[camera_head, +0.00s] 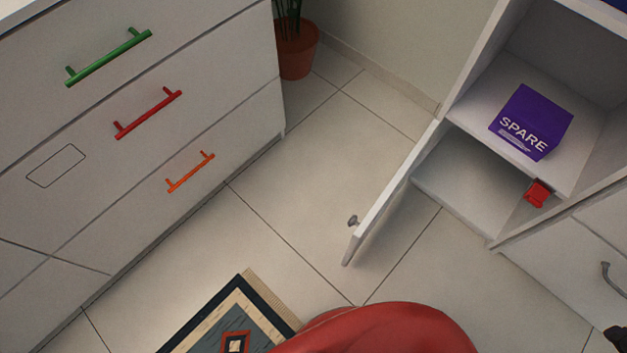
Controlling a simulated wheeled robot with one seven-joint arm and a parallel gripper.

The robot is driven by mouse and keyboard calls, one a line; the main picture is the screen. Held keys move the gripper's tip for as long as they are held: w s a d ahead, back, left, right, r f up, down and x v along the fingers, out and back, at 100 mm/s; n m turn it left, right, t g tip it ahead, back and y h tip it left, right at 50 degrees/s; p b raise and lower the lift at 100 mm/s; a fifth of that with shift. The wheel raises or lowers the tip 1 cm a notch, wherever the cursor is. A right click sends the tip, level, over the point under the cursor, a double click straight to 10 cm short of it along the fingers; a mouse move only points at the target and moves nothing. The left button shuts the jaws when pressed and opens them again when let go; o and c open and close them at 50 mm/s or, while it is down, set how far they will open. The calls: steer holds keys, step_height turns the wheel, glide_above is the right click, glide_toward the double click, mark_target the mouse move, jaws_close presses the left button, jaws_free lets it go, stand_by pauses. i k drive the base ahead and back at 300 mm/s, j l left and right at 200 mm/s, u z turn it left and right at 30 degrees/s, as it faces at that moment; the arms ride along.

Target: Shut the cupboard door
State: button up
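The cupboard door (385,198) is a white panel standing open at the left side of the white cupboard (473,185). It sticks out over the tiled floor, and I see it nearly edge-on. A small round grey knob (353,221) is on its left face near the free edge. The lower compartment beside the door is open to view. No gripper of mine can be made out, so whether it is open or shut does not show.
A purple SPARE box (533,122) sits on the shelf above a small red object (538,193). A drawer unit (225,110) stands left, a potted plant (296,50) behind. A patterned rug (225,325) and rounded red shape (385,330) are in front. Tiles between are clear.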

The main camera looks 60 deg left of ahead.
mark_target(363, 229)
steer(key=k+j+u, duration=0.2)
steer(key=j, duration=0.25)
steer(key=j+u, duration=0.25)
steer(key=j, duration=0.25)
steer(key=k+j+u, duration=0.2)
steer(key=j, duration=0.3)
steer(key=k+z, duration=0.35)
steer(key=z, duration=0.15)
